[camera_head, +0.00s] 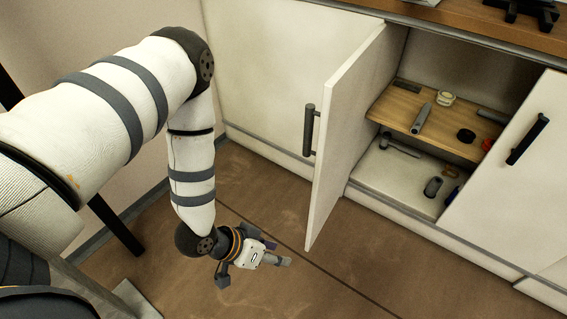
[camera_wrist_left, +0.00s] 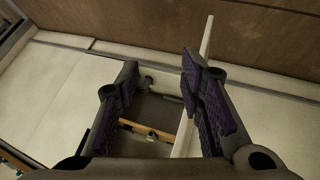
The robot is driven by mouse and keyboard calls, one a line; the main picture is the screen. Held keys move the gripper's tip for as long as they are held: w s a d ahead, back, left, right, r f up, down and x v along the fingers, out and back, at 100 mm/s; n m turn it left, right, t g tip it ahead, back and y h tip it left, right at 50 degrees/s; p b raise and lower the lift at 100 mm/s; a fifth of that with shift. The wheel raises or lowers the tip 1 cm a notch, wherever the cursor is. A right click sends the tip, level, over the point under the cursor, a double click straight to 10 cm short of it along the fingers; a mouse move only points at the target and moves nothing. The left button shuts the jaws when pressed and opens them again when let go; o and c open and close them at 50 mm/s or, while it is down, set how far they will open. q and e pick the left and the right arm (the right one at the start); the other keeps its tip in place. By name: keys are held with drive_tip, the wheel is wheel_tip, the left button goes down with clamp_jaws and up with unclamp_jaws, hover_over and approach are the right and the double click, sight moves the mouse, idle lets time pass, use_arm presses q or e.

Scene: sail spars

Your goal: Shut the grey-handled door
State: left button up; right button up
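The grey-handled door (camera_head: 348,128) is a white cabinet door standing wide open into the room. Its dark grey bar handle (camera_head: 309,130) is on the outer face, at the left. My left gripper (camera_head: 256,270) is low over the floor, left of the door's lower free corner, on the outer-face side. It is open and empty, apparently apart from the door. In the left wrist view, its two fingers (camera_wrist_left: 158,88) are spread. The door's pale edge (camera_wrist_left: 206,36) runs behind the right finger, which hides part of it. My right gripper is in neither view.
The open cabinet has a wooden shelf (camera_head: 446,128) with several small items, and more items on its floor (camera_head: 385,178). A shut white door with a black handle (camera_head: 527,140) is at the right. A wooden counter (camera_head: 470,22) runs above. Brown floor (camera_head: 330,285) is clear.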

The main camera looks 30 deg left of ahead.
use_arm(q)
drive_tip(key=w+a+r+m+t+h+b, duration=0.1)
drive_tip(key=w+a+r+t, duration=0.15)
drive_tip(key=w, duration=0.45)
drive_tip(key=w+a+r+m+t+h+b, duration=0.1)
drive_tip(key=w+a+t+b, duration=0.15)
drive_tip(key=w, duration=0.45)
drive_tip(key=m+t+h+b, duration=0.2)
drive_tip(key=m+t+h, duration=0.2)
drive_tip(key=m, duration=0.1)
approach(305, 133)
drive_tip(key=w, duration=0.2)
drive_tip(key=shift+d+f+p, duration=0.15)
drive_tip(key=shift+d+p, duration=0.1)
drive_tip(key=shift+p, duration=0.05)
drive_tip(key=b+x, duration=0.3)
drive_tip(key=x, duration=0.5)
drive_tip(key=shift+d+f, duration=0.2)
drive_tip(key=shift+c, duration=0.2)
drive_tip(key=shift+r, duration=0.2)
clamp_jaws()
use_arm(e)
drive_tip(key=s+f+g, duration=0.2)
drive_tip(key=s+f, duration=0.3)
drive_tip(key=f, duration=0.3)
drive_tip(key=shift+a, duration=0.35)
